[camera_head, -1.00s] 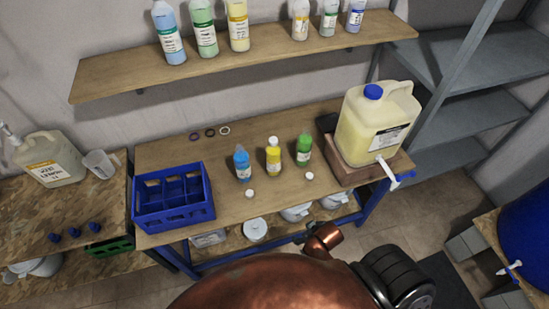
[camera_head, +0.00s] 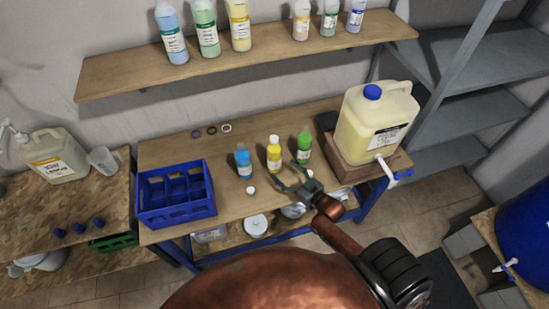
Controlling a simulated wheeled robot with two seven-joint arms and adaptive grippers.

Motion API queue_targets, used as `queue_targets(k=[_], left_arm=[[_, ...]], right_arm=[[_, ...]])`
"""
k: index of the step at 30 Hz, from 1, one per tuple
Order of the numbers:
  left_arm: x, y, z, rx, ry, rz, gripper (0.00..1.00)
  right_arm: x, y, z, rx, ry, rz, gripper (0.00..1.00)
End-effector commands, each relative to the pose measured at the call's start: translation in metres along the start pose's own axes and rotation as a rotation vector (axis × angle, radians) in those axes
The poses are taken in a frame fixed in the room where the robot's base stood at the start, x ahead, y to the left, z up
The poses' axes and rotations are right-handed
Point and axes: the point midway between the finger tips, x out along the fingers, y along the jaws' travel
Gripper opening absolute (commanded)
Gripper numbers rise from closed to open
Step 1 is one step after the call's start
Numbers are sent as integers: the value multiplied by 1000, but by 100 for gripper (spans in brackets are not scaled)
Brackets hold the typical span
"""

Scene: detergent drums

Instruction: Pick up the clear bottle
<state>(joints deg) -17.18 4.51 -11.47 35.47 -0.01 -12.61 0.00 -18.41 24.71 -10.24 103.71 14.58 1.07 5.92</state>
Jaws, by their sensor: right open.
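Three small bottles stand upright on the wooden bench: a blue one (camera_head: 243,162), a yellow one (camera_head: 274,154) and a green one (camera_head: 304,146). They look see-through with coloured contents; I cannot tell which is the clear bottle, and no plainly colourless one stands on the bench. My right gripper (camera_head: 286,176) is open and empty over the bench's front part, its fingers pointing toward the yellow and green bottles. It is just in front of them and appears apart from both. My left gripper is not in view.
A blue crate (camera_head: 176,213) stands at the bench's left. A large yellowish jug (camera_head: 375,125) with a tap stands on a block (camera_head: 352,172) at the right. A white cap (camera_head: 251,190) lies in front of the blue bottle. Several bottles line the wall shelf (camera_head: 270,62).

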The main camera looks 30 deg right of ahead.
Motion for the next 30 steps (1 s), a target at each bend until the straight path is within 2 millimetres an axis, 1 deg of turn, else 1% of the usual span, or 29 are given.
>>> queue_targets(k=[1, 3, 6, 9, 17, 24, 27, 30], left_arm=[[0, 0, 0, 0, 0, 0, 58], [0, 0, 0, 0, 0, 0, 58], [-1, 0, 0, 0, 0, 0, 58], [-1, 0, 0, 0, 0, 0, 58], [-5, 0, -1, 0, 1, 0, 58], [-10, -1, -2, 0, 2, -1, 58], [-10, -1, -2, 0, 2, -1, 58], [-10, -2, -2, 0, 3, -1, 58]], right_arm=[[3, 6, -7, -2, 42, -5, 67], [4, 12, -16, 0, 95, -9, 67], [6, 17, -24, 0, 139, -13, 67], [13, 18, -29, 2, 157, -15, 67], [40, 16, -33, 3, 156, -14, 67], [73, 13, -39, 3, 155, -14, 67], [80, 13, -38, 2, 153, -14, 67], [81, 12, -38, 2, 153, -14, 67]])
